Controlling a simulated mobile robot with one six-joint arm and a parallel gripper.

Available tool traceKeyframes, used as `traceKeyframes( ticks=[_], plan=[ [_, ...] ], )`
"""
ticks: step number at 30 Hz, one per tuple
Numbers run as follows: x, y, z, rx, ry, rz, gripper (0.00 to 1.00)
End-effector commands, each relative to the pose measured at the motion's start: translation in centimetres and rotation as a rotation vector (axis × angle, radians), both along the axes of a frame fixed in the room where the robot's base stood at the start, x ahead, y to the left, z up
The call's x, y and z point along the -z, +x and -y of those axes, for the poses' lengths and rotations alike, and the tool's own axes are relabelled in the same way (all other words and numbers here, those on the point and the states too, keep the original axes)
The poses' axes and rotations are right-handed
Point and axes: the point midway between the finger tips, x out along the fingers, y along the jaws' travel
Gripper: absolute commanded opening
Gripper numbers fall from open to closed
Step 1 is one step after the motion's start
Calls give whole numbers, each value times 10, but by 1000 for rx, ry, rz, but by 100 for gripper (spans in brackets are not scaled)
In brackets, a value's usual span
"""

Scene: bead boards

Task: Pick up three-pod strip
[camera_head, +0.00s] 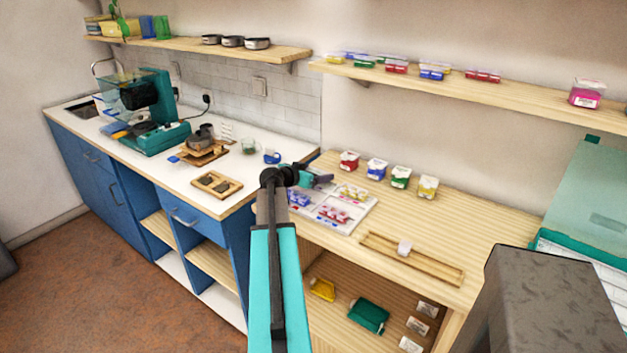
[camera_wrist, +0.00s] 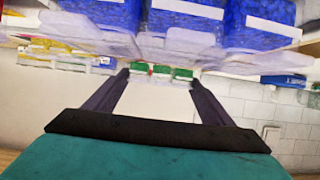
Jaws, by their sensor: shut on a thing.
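My gripper (camera_wrist: 158,76) is shut on a three-pod strip (camera_wrist: 161,70). In the wrist view, the strip spans the gap between the two dark fingertips, with green parts and a pale body. In the head view, my gripper (camera_head: 318,179) is low over the back left of the wooden bench. The strip cannot be made out there. Larger blue pods (camera_wrist: 187,18) with white labels stand close to the camera at the top of the wrist view, apart from the fingertips.
White boards (camera_head: 345,222) with blue, red and yellow pods lie by my arm. Several small jars (camera_head: 376,169) stand behind them. A wooden tray (camera_head: 425,262) with a white-topped piece lies to the right. A wall shelf (camera_head: 450,88) runs above. The bench's right side is fairly clear.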

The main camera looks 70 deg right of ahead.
Motion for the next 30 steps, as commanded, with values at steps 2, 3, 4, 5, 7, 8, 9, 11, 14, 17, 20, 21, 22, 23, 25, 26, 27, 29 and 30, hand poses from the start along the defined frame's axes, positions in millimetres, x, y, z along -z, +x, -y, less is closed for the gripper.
traceKeyframes(
  ticks=[2, 3, 4, 5, 7, 8, 9, 11, 14, 17, 20, 21, 22, 23, 25, 26, 27, 29, 30],
  plan=[
    [-6, 0, 0, 0, -1, 1, 53],
    [-10, 0, 0, 0, -1, 1, 53],
    [-12, 0, 0, 1, -1, 2, 53],
    [-15, 0, 0, 1, -1, 2, 53],
    [-18, -2, -4, 0, -1, 0, 53],
    [-17, -3, -8, 0, 0, 0, 53],
    [-18, -4, -11, 0, 0, 0, 53],
    [-18, -6, -17, 0, -1, 0, 53],
    [-19, -10, -28, 0, -1, 0, 53],
    [-20, -14, -40, 0, -1, 0, 53],
    [-21, -17, -53, 0, 0, 1, 53],
    [-21, -19, -58, -1, 0, 1, 53],
    [-22, -20, -62, -1, 0, 1, 53],
    [-22, -21, -65, -1, 0, 1, 53],
    [-23, -24, -74, -1, -1, 1, 53],
    [-24, -25, -78, -1, -1, 1, 53],
    [-24, -27, -83, -1, 0, 0, 53],
    [-25, -29, -91, 0, 0, 0, 53],
    [-25, -31, -96, 0, 0, 0, 53]
  ],
)
